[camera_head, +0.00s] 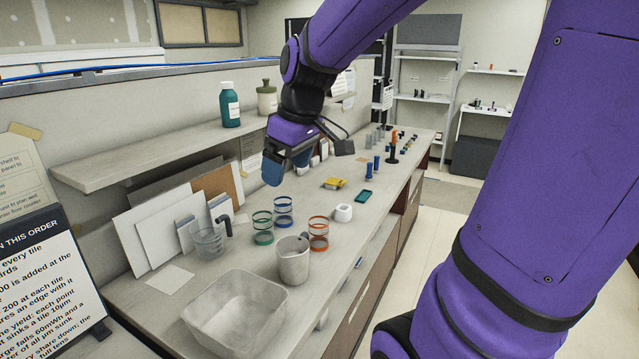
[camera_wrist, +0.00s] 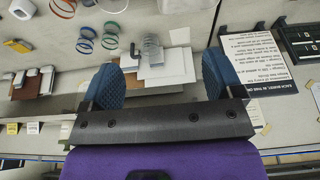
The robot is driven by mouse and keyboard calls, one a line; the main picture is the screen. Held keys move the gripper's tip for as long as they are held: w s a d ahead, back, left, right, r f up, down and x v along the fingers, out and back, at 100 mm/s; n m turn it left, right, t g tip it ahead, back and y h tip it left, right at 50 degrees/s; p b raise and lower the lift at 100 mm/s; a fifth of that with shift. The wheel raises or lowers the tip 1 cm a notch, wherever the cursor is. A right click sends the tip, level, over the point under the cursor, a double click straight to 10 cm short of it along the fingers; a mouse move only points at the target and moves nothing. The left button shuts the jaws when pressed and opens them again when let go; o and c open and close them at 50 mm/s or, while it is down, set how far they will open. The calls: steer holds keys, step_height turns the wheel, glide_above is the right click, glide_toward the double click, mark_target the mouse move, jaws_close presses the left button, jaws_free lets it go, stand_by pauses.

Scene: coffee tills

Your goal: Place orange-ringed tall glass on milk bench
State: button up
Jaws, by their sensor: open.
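The orange-ringed tall glass (camera_head: 319,233) stands upright on the counter, behind and right of a grey metal pitcher. Its orange rings also show at the top left edge of the wrist view (camera_wrist: 62,9). Beside it are a green-ringed glass (camera_head: 263,228) and a blue-ringed glass (camera_head: 284,211). My gripper (camera_head: 287,164) is raised above the counter near the back shelf, apart from the glasses. In the wrist view its two blue-padded fingers (camera_wrist: 165,82) are spread with nothing between them. I cannot tell which surface is the milk bench.
The metal pitcher (camera_head: 293,261), a pale square tub (camera_head: 235,312) and a clear measuring jug (camera_head: 208,242) stand nearby. White boards (camera_head: 154,234) lean at the back. A shelf (camera_head: 160,149) holds a teal bottle (camera_head: 229,105). Blue cylinders (camera_head: 369,173) and small items stand farther along the counter.

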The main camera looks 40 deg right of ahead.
steer(key=s+a+r+m+t+h, duration=0.1)
steer(key=s+a+m, duration=0.3)
steer(key=s, duration=1)
steer(key=shift+a+r+t, duration=0.4)
steer(key=shift+r+t, duration=0.25)
steer(key=shift+t, duration=0.05)
